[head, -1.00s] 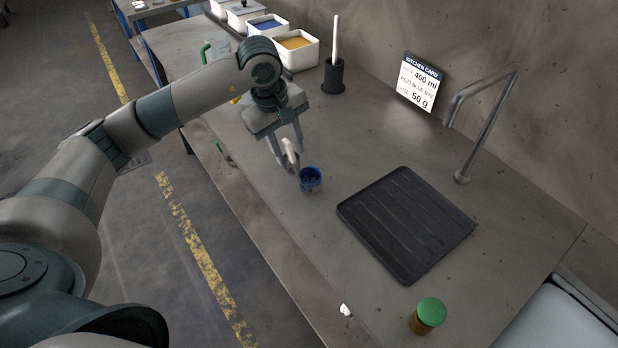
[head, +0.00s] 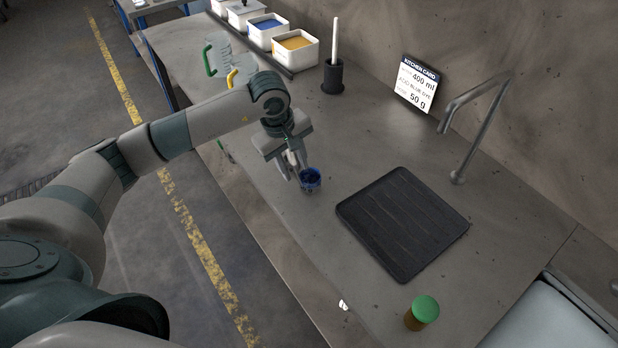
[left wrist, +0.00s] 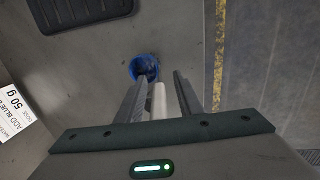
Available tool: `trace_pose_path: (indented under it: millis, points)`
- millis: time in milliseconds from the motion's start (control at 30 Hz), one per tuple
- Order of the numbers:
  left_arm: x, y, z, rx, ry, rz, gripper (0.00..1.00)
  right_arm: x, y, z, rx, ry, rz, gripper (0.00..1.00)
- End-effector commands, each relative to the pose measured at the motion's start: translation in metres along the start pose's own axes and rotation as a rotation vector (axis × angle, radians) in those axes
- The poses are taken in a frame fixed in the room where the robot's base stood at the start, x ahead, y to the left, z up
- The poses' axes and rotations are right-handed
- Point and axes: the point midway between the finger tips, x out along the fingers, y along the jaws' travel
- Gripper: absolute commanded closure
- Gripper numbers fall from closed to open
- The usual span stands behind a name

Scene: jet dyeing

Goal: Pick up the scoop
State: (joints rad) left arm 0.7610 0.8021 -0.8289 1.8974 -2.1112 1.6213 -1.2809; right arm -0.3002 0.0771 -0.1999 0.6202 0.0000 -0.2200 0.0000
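The scoop has a blue cup (head: 310,177) holding something dark and a pale upright handle; it stands on the grey worktop, left of the black mat. In the left wrist view, the blue cup (left wrist: 143,67) is just beyond my fingertips and the pale handle (left wrist: 158,102) lies between the fingers. My left gripper (head: 294,178) is lowered around the handle; it also shows in the left wrist view (left wrist: 158,90) with its fingers apart and gaps beside the handle. The fingers partly hide the handle in the head view. My right gripper is not in view.
A black ridged mat (head: 404,222) lies right of the scoop, with a green-lidded jar (head: 421,313) nearer. A brush holder (head: 332,77), the kitchen card (head: 416,83) and a metal tap (head: 470,125) stand behind. White bins (head: 296,50) and jugs (head: 218,55) are farther back.

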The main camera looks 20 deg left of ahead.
Motion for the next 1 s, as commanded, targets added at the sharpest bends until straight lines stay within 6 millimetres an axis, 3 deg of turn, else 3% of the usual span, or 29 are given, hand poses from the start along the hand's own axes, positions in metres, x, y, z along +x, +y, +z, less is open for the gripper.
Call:
trace_pose_path:
  millis: [467,500,633,1000]
  points:
    - [0.0022,-0.0002,-0.0003,0.000,0.001,0.000,0.66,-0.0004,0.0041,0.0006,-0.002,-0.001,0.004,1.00]
    - [0.0022,-0.0002,-0.0003,0.000,0.001,0.000,0.69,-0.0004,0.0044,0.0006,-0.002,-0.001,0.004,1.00]
    - [0.0021,-0.0002,-0.0003,0.000,0.001,0.000,1.00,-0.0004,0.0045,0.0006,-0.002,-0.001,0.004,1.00]
    - [0.0014,0.0002,-0.0005,0.000,0.001,0.001,1.00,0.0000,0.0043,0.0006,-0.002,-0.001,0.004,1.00]
